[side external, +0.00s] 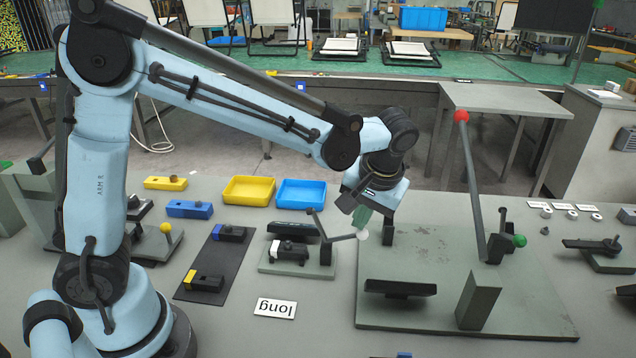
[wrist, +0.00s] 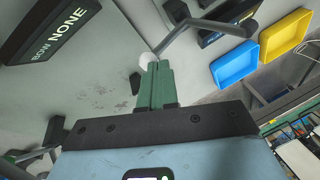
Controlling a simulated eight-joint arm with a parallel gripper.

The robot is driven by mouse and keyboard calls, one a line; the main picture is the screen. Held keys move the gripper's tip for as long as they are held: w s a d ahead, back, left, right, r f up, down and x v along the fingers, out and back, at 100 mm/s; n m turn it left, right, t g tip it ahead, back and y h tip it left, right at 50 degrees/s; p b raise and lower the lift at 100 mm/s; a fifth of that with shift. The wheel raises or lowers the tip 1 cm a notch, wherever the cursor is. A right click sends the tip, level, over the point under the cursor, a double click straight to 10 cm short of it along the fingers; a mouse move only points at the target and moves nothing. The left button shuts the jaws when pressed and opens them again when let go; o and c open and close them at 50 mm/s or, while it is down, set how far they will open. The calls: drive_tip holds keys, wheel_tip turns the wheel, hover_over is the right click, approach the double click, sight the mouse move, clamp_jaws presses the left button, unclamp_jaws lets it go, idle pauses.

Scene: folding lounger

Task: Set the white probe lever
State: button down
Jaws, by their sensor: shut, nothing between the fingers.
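The white probe lever is a thin grey bar with a white ball (side external: 361,235) at its free end, on a small grey plate (side external: 290,262) mid-bench. The wrist view shows the same white ball (wrist: 147,60) and its grey arm (wrist: 176,35) running up and right. My gripper (side external: 361,218) points down at the ball, with its green fingers together and nothing between them. In the wrist view the fingertips (wrist: 157,66) are right beside the ball; I cannot tell whether they touch it.
A large grey plate (side external: 420,318) to the right carries a tall red-tipped lever (side external: 470,175) and a green knob (side external: 519,240). A sign reading "long" (side external: 275,308) lies in front. Yellow (side external: 249,190) and blue (side external: 301,194) trays stand behind. The wrist view shows a panel reading "BOW NONE" (wrist: 45,30).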

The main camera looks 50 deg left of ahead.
drive_tip(key=shift+s+a+r, duration=0.1)
drive_tip(key=shift+a+r, duration=0.1)
drive_tip(key=shift+r, duration=0.15)
drive_tip(key=w+a+r+v, duration=0.1)
drive_tip(key=v, duration=1.1)
drive_tip(key=s+a+f+m+t+h, duration=0.3)
drive_tip(key=s+a+f+t, duration=0.3)
drive_tip(key=s+f, duration=0.3)
drive_tip(key=shift+s+a+f+m+t+h, duration=0.2)
drive_tip(key=shift+s+a+m+t+h, duration=0.1)
drive_tip(key=shift+s+a+m, duration=0.65)
drive_tip(key=shift+s+d, duration=0.1)
drive_tip(key=shift+d, duration=0.05)
